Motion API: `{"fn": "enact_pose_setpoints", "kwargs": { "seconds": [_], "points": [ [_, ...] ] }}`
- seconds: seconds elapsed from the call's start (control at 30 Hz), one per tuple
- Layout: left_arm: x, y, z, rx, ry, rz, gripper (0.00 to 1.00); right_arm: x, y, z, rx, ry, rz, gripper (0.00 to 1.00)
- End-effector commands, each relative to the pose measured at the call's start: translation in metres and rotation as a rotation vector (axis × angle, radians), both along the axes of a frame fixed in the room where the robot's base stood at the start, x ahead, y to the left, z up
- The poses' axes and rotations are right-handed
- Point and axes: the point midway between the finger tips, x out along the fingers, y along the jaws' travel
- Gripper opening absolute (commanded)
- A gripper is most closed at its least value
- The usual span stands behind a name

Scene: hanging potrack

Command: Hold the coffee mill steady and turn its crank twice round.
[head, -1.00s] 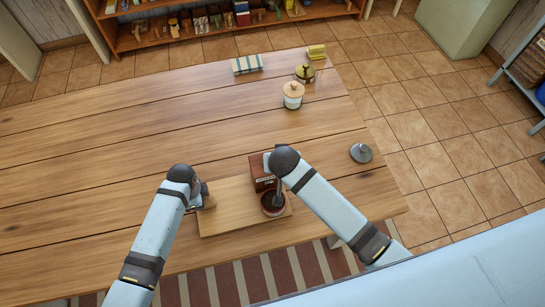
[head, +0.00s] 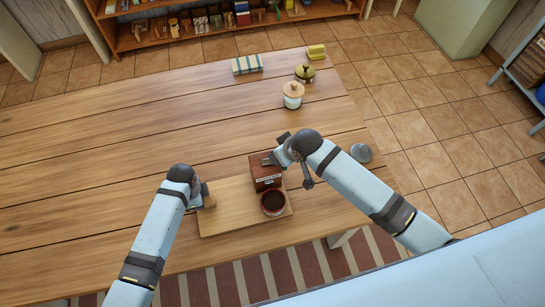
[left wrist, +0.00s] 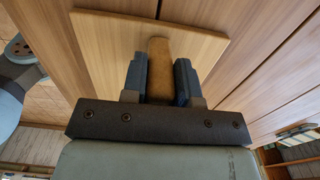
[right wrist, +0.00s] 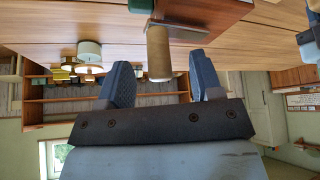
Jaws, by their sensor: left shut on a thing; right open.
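The coffee mill (head: 265,172) is a red-brown wooden box on a light wooden board (head: 225,205) near the table's front. A pot of dark contents (head: 273,203) sits at its front. My left gripper (head: 206,197) is shut on a brown wooden grip (left wrist: 159,65) at the board's left end. My right gripper (head: 272,158) is open at the mill's back right. In the right wrist view the crank's wooden knob (right wrist: 159,52) lies between the spread fingers, with clear gaps on both sides. The crank arm is mostly hidden in the head view.
A grey lid (head: 361,153) lies near the table's right edge. A white jar (head: 293,95), an olive pot (head: 305,73), a striped cloth or box (head: 247,64) and a yellow block (head: 316,51) stand at the back right. The table's left and middle are clear.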

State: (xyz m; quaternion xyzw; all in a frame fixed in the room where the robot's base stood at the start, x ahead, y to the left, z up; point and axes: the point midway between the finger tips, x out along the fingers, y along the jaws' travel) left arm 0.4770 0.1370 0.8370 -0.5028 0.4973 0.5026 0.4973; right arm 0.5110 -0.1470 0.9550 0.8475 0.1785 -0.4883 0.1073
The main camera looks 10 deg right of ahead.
Motion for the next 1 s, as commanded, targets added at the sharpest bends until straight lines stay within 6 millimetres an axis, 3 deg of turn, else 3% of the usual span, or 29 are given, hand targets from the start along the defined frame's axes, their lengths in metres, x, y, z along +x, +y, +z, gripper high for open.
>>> {"fn": "enact_pose_setpoints", "kwargs": {
  "seconds": [0.5,0.7,0.97,1.0],
  "points": [
    [-0.001,0.001,-0.002,0.003,0.004,0.0,0.0,-0.045,-0.02,0.084,0.001,-0.003,0.001,0.6],
    [-0.001,0.001,-0.002,0.003,0.004,0.0,0.0,-0.052,-0.023,0.097,0.0,-0.002,0.0,0.6],
    [-0.001,0.001,-0.002,0.003,0.004,0.0,0.0,-0.052,-0.023,0.098,0.0,-0.002,0.001,0.6],
    [-0.001,0.0,-0.001,0.001,0.002,0.0,0.34,-0.052,-0.023,0.099,0.0,-0.002,0.001,0.6]
  ]
}}
